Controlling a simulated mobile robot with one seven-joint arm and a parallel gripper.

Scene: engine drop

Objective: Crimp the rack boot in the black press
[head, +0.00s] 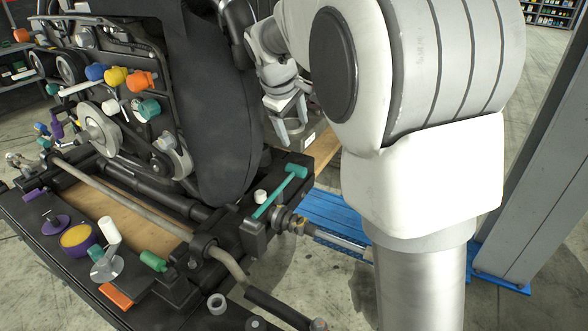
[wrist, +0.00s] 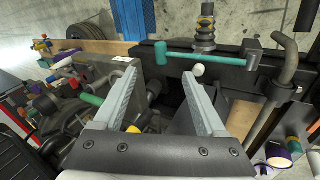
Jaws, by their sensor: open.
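My gripper (head: 292,128) is open and empty beyond the dark machine body in the head view. In the wrist view its two grey fingers (wrist: 159,78) stand wide apart over a dark gap. A ribbed black bellows, which looks like the rack boot (wrist: 205,36), sits on a rod beyond the fingertips; it also shows in the head view (head: 287,221). A black block (head: 268,212), possibly the press, stands beside the boot. A teal hammer-shaped handle (head: 280,192) lies across its top, also seen in the wrist view (wrist: 205,58). Which part is the press is not certain.
A white knob (wrist: 198,70) stands by the teal handle. A long rod (head: 130,200) crosses the black bench frame. Coloured caps (head: 115,78) crowd the engine at left. A blue pallet (head: 335,215) and a grey post (head: 535,150) stand at right. Concrete floor shows in front.

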